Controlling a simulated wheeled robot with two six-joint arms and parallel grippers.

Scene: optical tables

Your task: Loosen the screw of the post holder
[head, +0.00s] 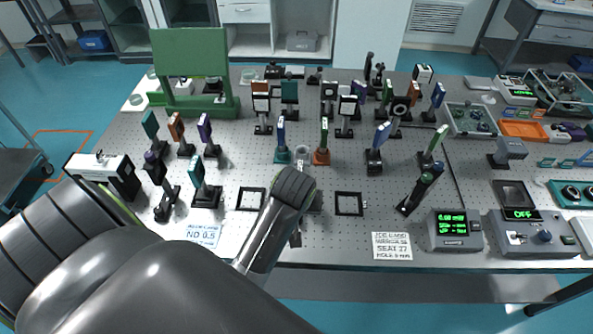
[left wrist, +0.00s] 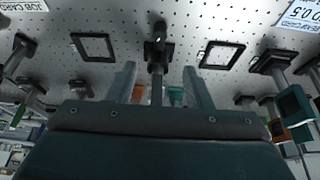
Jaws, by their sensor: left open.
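My left gripper (left wrist: 158,70) is open in the left wrist view, with one grey finger on each side of a dark post holder (left wrist: 157,54). The holder stands on the perforated table between the fingers, and I see no clear contact. A small dark knob-like part (left wrist: 160,29) sticks out at its far end in that view; I cannot tell for sure that it is the screw. In the head view my left wrist covers most of the holder, and the fingers are hidden there. My right gripper is not in view.
Black square frames lie left (head: 250,198) and right (head: 350,204) of my wrist. Mounted optics stand in rows behind it, including an orange-based one (head: 322,155) and a teal-based one (head: 282,154). A job card (head: 391,246) and a green-display meter (head: 453,230) lie to the right.

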